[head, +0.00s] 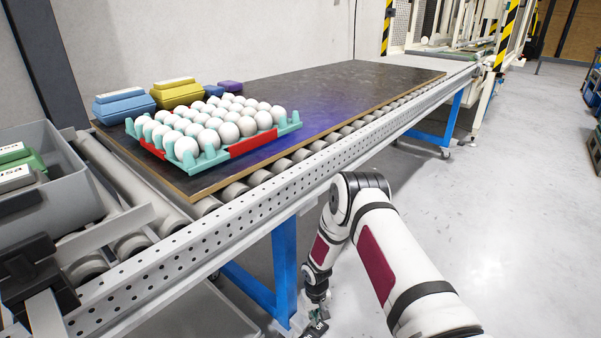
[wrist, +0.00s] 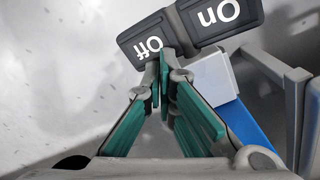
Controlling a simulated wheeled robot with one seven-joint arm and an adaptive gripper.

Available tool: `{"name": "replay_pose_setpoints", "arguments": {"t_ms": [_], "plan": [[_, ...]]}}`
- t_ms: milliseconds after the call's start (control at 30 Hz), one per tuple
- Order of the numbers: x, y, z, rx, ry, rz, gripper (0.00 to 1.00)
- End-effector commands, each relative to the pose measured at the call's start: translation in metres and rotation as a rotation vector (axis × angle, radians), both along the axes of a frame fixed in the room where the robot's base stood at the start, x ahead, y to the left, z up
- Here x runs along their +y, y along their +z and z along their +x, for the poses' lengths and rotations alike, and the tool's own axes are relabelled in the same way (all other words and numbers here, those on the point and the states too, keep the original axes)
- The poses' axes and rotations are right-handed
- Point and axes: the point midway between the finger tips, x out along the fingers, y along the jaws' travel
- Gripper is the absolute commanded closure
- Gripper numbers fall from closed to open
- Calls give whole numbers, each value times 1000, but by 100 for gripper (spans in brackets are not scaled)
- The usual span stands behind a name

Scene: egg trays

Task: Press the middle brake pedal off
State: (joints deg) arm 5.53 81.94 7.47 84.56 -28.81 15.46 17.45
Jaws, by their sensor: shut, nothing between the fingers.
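The brake pedal is a dark rocker with two plates, marked "Off" and "On" in white. In the wrist view the Off plate (wrist: 135,40) is just ahead of my fingertips and the On plate (wrist: 225,15) is to its upper right. My gripper (wrist: 164,62) is shut and empty, its green-padded fingers meeting at the edge of the Off plate near the joint with the On plate. I cannot tell whether they touch it. In the head view my gripper (head: 318,299) points down by the conveyor's blue leg, and the pedal (head: 317,328) shows partly at the bottom edge.
A blue conveyor leg (head: 285,265) stands left of my gripper; its pale foot and blue post also show in the wrist view (wrist: 245,120). Above is the roller conveyor with a dark board (head: 330,95) and an egg tray (head: 250,146). Grey floor (head: 500,220) is clear on the right.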

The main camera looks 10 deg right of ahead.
Motion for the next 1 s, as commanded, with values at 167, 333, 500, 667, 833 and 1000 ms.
{"name": "replay_pose_setpoints", "arguments": {"t_ms": [167, 333, 500, 667, 833, 1000], "plan": [[0, 4, 1, -1, 0, 0, 100], [0, 16, 0, -1, -1, 0, 100], [0, 28, 0, -1, -1, 0, 100], [0, 40, 1, -1, 0, -1, 100], [0, 52, 0, -1, 0, 0, 100], [0, 65, 1, -1, 0, 0, 100]]}}
